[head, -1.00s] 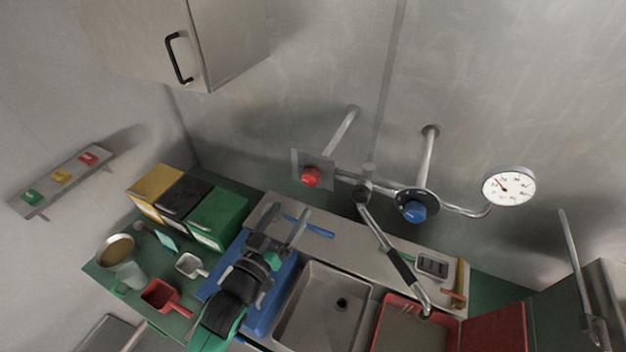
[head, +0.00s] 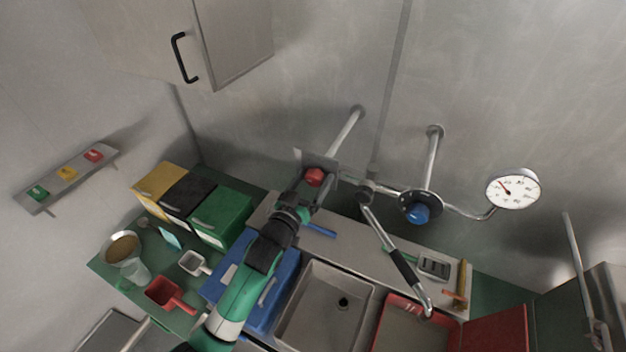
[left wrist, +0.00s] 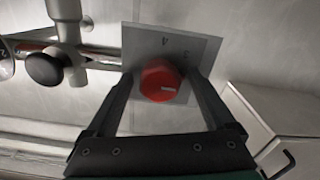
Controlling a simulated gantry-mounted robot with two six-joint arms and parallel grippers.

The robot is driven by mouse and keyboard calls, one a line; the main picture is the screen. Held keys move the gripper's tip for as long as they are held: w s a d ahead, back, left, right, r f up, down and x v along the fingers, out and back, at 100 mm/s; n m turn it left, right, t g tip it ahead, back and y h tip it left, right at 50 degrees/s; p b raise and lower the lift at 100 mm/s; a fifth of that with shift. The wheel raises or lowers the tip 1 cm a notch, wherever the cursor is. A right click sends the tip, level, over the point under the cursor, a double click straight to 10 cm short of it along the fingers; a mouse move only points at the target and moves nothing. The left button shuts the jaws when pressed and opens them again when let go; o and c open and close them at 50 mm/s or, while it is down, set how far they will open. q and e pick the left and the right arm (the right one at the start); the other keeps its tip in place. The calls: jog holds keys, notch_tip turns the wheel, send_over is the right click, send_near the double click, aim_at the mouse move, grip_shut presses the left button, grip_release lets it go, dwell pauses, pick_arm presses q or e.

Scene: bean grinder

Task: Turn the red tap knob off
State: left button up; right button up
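The red tap knob (head: 314,176) sits on a square grey plate (head: 318,160) on the wall pipe. My left gripper (head: 311,187) has reached up to the knob. In the left wrist view my left gripper (left wrist: 165,85) is open, with one finger on each side of the knob. I cannot tell whether the fingers touch it. My right gripper is not in view.
A blue knob (head: 417,213) and a gauge (head: 513,189) are on the pipe to the right. A long-handled spout (head: 393,252) hangs over the sink (head: 310,312). Yellow, black and green bins (head: 222,217) stand at the left.

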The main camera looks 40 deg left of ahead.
pick_arm(q)
jog(key=c, duration=1.3)
jog(key=shift+m, duration=0.3)
jog(key=m+p, duration=0.1)
jog(key=m, duration=0.2)
jog(key=shift+m, duration=0.3)
jog(key=m+p, duration=0.1)
jog(key=m, duration=0.3)
jog(key=shift+r+p, duration=0.1)
jog(key=shift+p, duration=0.2)
jog(key=m+p, duration=0.2)
jog(key=m, duration=0.3)
jog(key=shift+m, duration=0.4)
jog(key=shift+m+p, duration=0.65)
jog(key=shift+m, duration=1.05)
